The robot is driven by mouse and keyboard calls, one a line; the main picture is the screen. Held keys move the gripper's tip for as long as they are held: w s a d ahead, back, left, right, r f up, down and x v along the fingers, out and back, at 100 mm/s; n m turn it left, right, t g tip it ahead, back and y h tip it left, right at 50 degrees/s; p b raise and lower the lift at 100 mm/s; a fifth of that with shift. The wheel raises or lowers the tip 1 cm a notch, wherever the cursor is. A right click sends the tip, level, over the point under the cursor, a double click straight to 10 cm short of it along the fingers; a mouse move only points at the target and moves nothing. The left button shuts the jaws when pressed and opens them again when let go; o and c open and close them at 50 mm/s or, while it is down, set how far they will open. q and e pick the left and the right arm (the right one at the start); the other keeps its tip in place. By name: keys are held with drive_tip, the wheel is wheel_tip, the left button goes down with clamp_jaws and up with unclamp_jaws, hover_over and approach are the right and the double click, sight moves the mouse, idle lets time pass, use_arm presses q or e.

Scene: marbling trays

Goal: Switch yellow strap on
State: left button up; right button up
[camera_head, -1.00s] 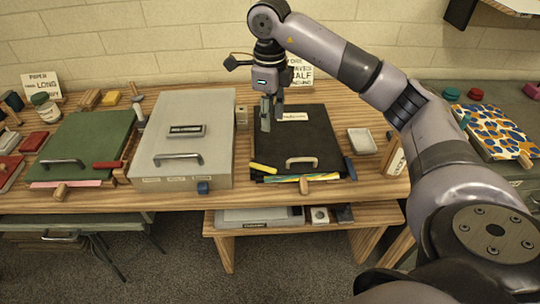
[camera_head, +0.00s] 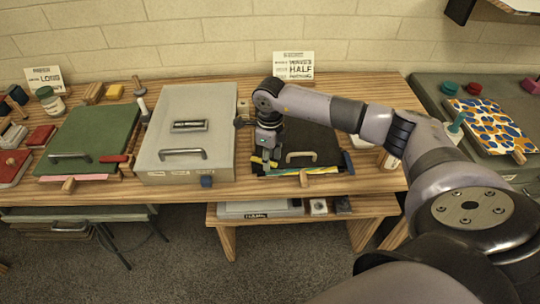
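The yellow strap (camera_head: 256,160) is a short yellow piece at the front left corner of the black tray lid (camera_head: 312,137), in the head view. My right gripper (camera_head: 266,163) points down right at this corner and covers much of the strap. I cannot tell whether its fingers touch the strap or how far apart they are. The black lid lies flat, with a tan handle (camera_head: 301,156) near its front. A strip of colourful marbled paper (camera_head: 292,172) shows under its front edge. My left gripper is not in view.
A grey lidded box (camera_head: 190,105) stands close on the left, with a blue block (camera_head: 206,181) at its front. A green tray (camera_head: 95,133) lies farther left. A pale dish (camera_head: 360,141) and blue piece sit right of the black lid. A sign (camera_head: 294,65) stands behind.

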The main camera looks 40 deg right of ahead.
drive_tip(key=shift+f, duration=0.15)
drive_tip(key=shift+c, duration=0.2)
clamp_jaws()
idle(0.7)
